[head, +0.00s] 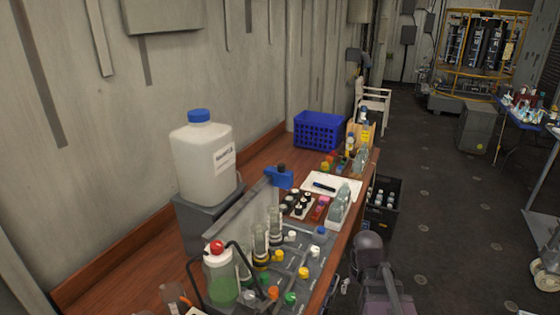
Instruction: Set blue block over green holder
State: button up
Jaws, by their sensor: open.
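I cannot make out for certain which thing is the blue block. A blue piece with a dark knob (279,178) sits at the top of a grey upright plate on the brown bench (262,172). A small blue item (321,231) lies on the grey panel at the bench's front. No green holder can be told for sure; small green pieces (291,298) show among coloured caps on that panel. Small coloured items (328,163), some red, yellow and green, stand further back, too small to tell apart. My gripper's fingers do not show.
A white jug with a blue cap (205,160) stands at the wall side. A bottle of green liquid (221,275) and glass cylinders (260,247) crowd the front. A blue basket (318,130) is at the back.

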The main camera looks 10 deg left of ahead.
jog(key=w+a+r+n+t+p, duration=0.1)
jog(key=w+a+r+p, duration=0.3)
jog(key=w+r+p, duration=0.35)
jog(key=w+a+r+n+t+p, duration=0.1)
jog(key=w+a+r+p, duration=0.4)
jog(key=w+r+p, duration=0.3)
jog(key=n+t+y+p, duration=0.2)
jog(key=n+p, duration=0.1)
jog(key=p, duration=1.1)
send_near(281, 164)
jog(key=a+v, duration=0.1)
jog(key=v, duration=0.3)
jog(key=shift+d+f, duration=0.1)
jog(key=shift+d, duration=0.4)
jog(key=shift+w+f+b, duration=0.1)
jog(key=shift+f+b, duration=0.1)
jog(key=shift+b, duration=0.1)
jog(key=b+x, duration=1.2)
jog(key=x, duration=0.1)
jog(key=shift+f, duration=0.25)
